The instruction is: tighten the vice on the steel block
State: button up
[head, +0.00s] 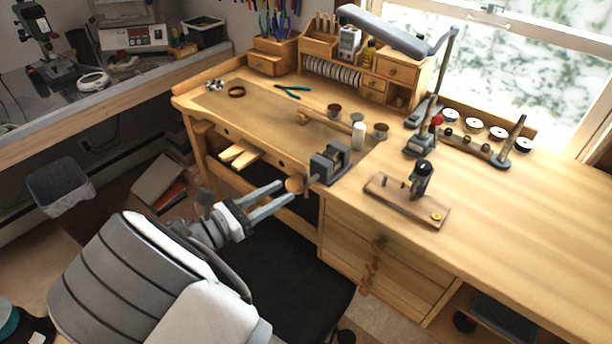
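The grey metal vice (335,163) stands on the front edge of the wooden bench, near the middle of the head view. Its dark bar handle (308,180) shows at its front left side. I cannot make out a separate steel block in the jaws from here. My gripper (288,191) is just left of and below the vice, with its two fingers apart and pointing at it. A round wooden piece (296,185) shows right at the fingertips. Whether the fingers touch it cannot be told.
A wooden board with a dark upright tool (421,180) lies right of the vice. A mallet (330,123), small cups and a white bottle (358,136) stand behind it. Drawers (380,255) are below. A dark seat (285,290) is under my arm. The bench's right side is clear.

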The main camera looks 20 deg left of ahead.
aim_at(306, 183)
jog(key=x, duration=0.8)
jog(key=shift+w+d, duration=0.1)
grip_shut()
